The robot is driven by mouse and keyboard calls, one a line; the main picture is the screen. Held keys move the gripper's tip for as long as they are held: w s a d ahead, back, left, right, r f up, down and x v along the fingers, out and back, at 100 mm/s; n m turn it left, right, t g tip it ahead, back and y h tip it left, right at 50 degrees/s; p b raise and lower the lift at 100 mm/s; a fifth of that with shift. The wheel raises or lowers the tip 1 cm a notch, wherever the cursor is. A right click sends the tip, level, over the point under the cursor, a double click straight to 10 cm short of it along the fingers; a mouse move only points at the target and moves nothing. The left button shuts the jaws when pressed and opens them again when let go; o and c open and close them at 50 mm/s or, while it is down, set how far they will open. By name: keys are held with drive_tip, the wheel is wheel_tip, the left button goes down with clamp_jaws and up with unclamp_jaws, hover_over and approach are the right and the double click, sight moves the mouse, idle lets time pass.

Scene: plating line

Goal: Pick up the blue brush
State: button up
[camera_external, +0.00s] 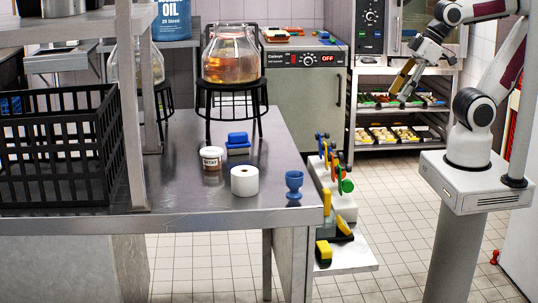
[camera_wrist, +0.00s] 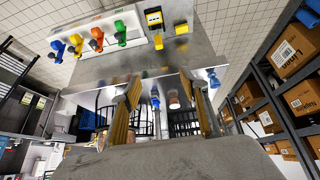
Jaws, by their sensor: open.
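The blue brush (camera_external: 238,142) lies on the steel table (camera_external: 150,192), behind a white roll (camera_external: 244,181) and a small labelled jar (camera_external: 211,158). It has a blue top, a pale middle band and a blue base. My gripper (camera_external: 402,82) is far to its right, raised in front of the shelves beyond the table's end. In the wrist view my gripper (camera_wrist: 160,112) is open, with its two tan fingers apart and nothing between them. A small blue shape (camera_wrist: 155,98) shows far off between the fingers; it appears to be the brush, but it is too small to be sure.
A blue egg cup (camera_external: 294,184) stands near the table's right edge. A glass jar (camera_external: 230,55) sits on a black stand behind the brush. A black crate (camera_external: 60,150) is at left. Coloured-handled tools (camera_external: 340,178) stand on a rack beside the table's end.

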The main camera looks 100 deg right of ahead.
drive_tip(key=w+d+f+t+h, duration=0.15)
drive_tip(key=w+d, duration=0.25)
drive_tip(key=w, duration=0.9)
drive_tip(key=w+d+f+t, duration=0.15)
drive_tip(key=w+d, duration=0.25)
drive_tip(key=w, duration=0.8)
drive_tip(key=n+t+y, duration=0.2)
drive_tip(key=t+y, duration=0.1)
drive_tip(key=t, duration=0.1)
approach(238, 143)
drive_tip(key=shift+w+d+f, duration=0.25)
drive_tip(key=shift+w+d, duration=0.15)
drive_tip(key=shift+w, duration=0.15)
drive_tip(key=shift+w+f+y, duration=0.25)
drive_tip(key=shift+f, duration=0.3)
drive_tip(key=shift+w, duration=0.1)
drive_tip(key=shift+x, duration=1.25)
drive_tip(key=shift+w, duration=0.1)
